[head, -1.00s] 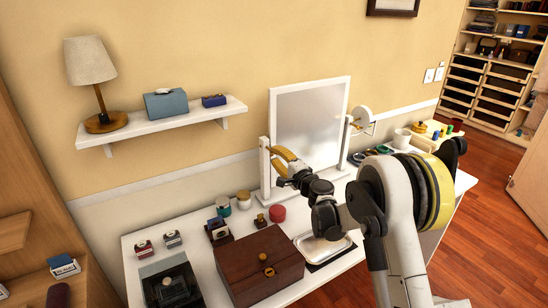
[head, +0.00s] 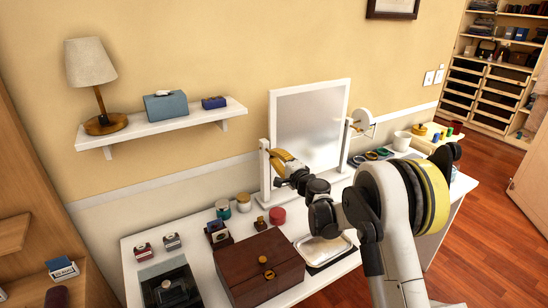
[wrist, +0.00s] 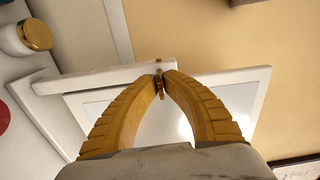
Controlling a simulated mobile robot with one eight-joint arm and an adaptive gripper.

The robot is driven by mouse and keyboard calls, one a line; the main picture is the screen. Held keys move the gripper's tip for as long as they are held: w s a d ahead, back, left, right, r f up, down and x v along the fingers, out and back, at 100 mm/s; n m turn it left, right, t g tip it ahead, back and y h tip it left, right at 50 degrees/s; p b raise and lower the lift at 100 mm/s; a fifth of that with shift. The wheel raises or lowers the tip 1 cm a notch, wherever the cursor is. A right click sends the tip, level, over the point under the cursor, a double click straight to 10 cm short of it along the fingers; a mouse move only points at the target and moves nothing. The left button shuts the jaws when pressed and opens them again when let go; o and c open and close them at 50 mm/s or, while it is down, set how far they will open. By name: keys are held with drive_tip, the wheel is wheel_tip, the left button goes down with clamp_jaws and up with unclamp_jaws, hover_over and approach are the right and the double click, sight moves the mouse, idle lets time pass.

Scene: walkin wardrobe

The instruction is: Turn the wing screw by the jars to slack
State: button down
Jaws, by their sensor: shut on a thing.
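The white-framed tilting mirror (head: 309,84) stands on the dressing table between two white posts. The jars, one teal (head: 223,210) and one white with a gold lid (head: 243,204), stand left of its left post (head: 264,168). My gripper (head: 275,155) is at the top of that post. In the wrist view its yellow fingertips (wrist: 161,74) are closed around the small brass wing screw (wrist: 160,91), which shows partly between them. The fingers hide much of the screw, and its turned angle is hard to tell. In the head view the screw is hidden by my gripper.
A second post with a brass screw (head: 351,123) is at the mirror's right. A brown wooden box (head: 262,265), a white tray (head: 325,247) and a red round box (head: 277,215) stand in front. A wall shelf (head: 160,124) with a lamp is at upper left.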

drive_tip(key=n+b, duration=0.1)
drive_tip(key=n, duration=1.1)
drive_tip(key=shift+n+b, duration=0.3)
drive_tip(key=shift+b, duration=0.1)
drive_tip(key=n, duration=1)
drive_tip(key=shift+b, duration=0.35)
drive_tip(key=shift+n, duration=0.5)
drive_tip(key=c, duration=1.6)
unclamp_jaws()
